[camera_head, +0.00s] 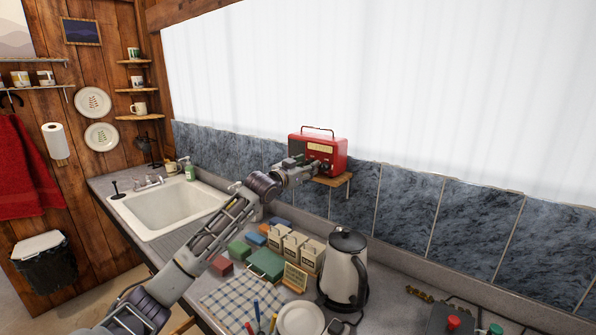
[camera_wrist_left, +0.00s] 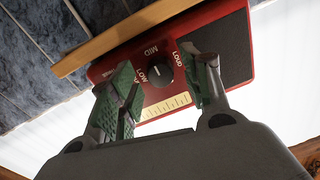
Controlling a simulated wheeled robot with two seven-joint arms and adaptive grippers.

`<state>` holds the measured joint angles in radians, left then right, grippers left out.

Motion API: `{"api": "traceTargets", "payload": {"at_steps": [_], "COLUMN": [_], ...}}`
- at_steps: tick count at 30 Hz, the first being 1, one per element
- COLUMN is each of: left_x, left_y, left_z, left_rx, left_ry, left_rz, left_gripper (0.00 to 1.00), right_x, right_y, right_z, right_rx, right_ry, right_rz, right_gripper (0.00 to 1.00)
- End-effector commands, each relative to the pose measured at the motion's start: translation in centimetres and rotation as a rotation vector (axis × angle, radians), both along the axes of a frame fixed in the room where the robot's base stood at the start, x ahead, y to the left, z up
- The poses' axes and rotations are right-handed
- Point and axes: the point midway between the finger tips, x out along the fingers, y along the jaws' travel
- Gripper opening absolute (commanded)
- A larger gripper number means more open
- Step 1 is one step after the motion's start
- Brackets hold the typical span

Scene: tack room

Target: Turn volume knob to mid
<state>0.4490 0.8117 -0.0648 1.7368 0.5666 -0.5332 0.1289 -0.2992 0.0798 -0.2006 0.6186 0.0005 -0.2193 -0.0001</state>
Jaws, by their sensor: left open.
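The red radio (camera_head: 328,147) stands on a small wooden wall shelf (camera_head: 338,183) in the head view. In the left wrist view the radio (camera_wrist_left: 216,25) appears upside down. Its round dark volume knob (camera_wrist_left: 159,77) sits among the printed words LOW, MID and LOUD. A pale mark shows on the knob, but its exact setting is hard to read. My left gripper (camera_head: 310,168) is at the front of the radio. In the wrist view its open green-padded fingers (camera_wrist_left: 163,80) stand on either side of the knob, with visible gaps. My right gripper is out of view.
Below the radio, the counter holds a kettle (camera_head: 345,270), white cartons (camera_head: 296,248), coloured boxes (camera_head: 265,262), a checked cloth (camera_head: 240,300) and a white plate (camera_head: 301,320). A sink (camera_head: 175,207) lies left. The tiled wall (camera_head: 440,215) stands close behind the shelf.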

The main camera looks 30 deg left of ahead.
Motion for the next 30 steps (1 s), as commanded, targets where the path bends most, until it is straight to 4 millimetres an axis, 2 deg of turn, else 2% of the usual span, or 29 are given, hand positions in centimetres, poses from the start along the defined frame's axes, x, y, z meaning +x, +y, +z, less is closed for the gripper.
{"api": "traceTargets", "payload": {"at_steps": [8,30], "left_x": [-0.9,-5.6], "left_y": [0.1,0.1], "left_z": [-0.1,-0.1], "left_rx": [0.000,0.001], "left_ry": [0.001,0.002], "left_rz": [0.000,0.000], "left_gripper": [0.48,0.48], "right_x": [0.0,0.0], "right_y": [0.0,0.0], "right_z": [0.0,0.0], "right_rx": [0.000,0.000], "right_ry": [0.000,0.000], "right_rz": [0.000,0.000], "right_gripper": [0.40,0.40]}}
